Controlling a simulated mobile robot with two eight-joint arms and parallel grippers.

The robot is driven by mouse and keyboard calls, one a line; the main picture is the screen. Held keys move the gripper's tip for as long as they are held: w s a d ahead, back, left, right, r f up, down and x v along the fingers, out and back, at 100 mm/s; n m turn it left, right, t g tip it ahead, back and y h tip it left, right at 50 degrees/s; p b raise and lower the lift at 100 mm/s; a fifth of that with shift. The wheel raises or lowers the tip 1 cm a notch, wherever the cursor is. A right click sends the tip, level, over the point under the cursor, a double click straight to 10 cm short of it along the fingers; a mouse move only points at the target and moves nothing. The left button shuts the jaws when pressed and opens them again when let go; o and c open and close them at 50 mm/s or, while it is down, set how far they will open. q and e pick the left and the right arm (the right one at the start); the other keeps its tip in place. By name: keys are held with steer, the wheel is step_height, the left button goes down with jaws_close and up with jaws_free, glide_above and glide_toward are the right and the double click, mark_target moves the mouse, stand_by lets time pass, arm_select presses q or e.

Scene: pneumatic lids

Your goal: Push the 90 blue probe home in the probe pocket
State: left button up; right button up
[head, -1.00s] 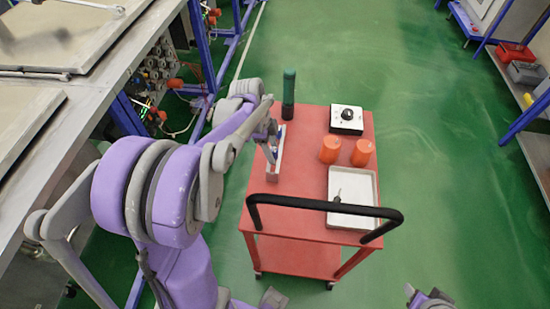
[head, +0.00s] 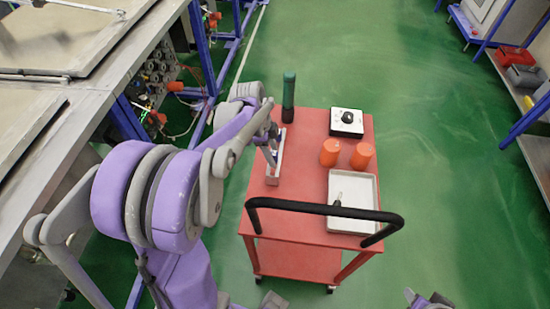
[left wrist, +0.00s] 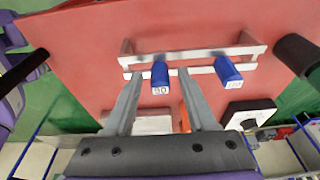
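The 90 blue probe (left wrist: 160,75) stands in a pale metal rack (left wrist: 195,55) on the red cart, its "90" label facing the wrist camera. A second blue probe (left wrist: 228,70) stands to its right in the same rack; its label is hard to read. My left gripper (left wrist: 161,73) is open, with one finger on each side of the 90 probe and gaps visible between. In the head view my left gripper (head: 271,142) is over the rack (head: 275,168) and hides part of it. My right gripper (head: 428,298) is barely in view at the bottom edge.
On the red cart (head: 300,190) stand a dark green cylinder (head: 289,92), a white box with a black knob (head: 346,121), two orange cylinders (head: 330,152) and a white tray (head: 365,190) with a small tool. A black handle (head: 325,207) spans the near edge.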

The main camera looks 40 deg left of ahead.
arm_select(q)
jaws_close()
steer(key=shift+r, duration=0.1)
arm_select(e)
steer(key=shift+r, duration=0.1)
arm_select(q)
steer(key=shift+w+d+p+v, duration=0.2)
steer(key=shift+p+v, duration=0.4)
steer(key=shift+v, duration=0.5)
steer(key=shift+w+d+p+v, duration=0.1)
steer(key=shift+d+p+v, duration=0.15)
steer(key=shift+p+v, duration=0.65)
steer(key=shift+w+d+p+v, duration=0.1)
steer(key=shift+d+p+v, duration=0.2)
steer(key=shift+v, duration=1.05)
steer(key=shift+r, duration=0.15)
arm_select(e)
steer(key=r, duration=0.1)
steer(key=w+r, duration=0.1)
steer(key=r, duration=0.1)
steer(key=w+r, duration=0.1)
steer(key=r, duration=0.1)
